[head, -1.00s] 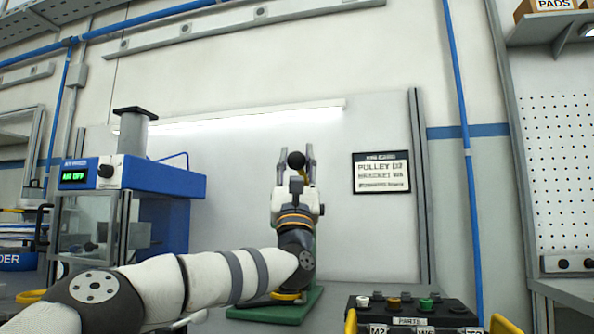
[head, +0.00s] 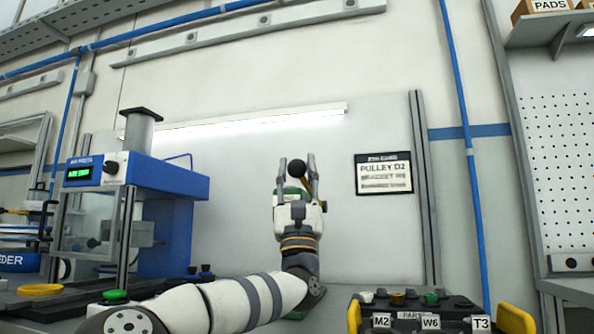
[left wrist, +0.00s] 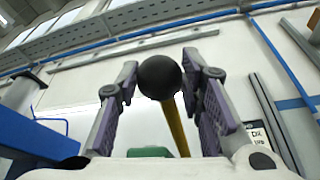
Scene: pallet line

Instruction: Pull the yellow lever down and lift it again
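The lever has a black ball knob (head: 297,168) on a yellow shaft (head: 309,186). In the left wrist view the knob (left wrist: 159,77) is between the finger pads, and the yellow shaft (left wrist: 177,127) runs down to the right behind it. My left gripper (head: 297,160) points up with its fingers apart on either side of the knob. It also shows in the left wrist view (left wrist: 158,90); I cannot tell whether either pad touches the knob. The lever's lower part is hidden behind my gripper and arm. My right gripper is not in view.
A blue press (head: 165,178) with a green display stands to the left. A black parts box (head: 415,306) with yellow handles is at the front right. A sign (head: 383,173) hangs on the back panel. A yellow ring (head: 40,289) lies at the left.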

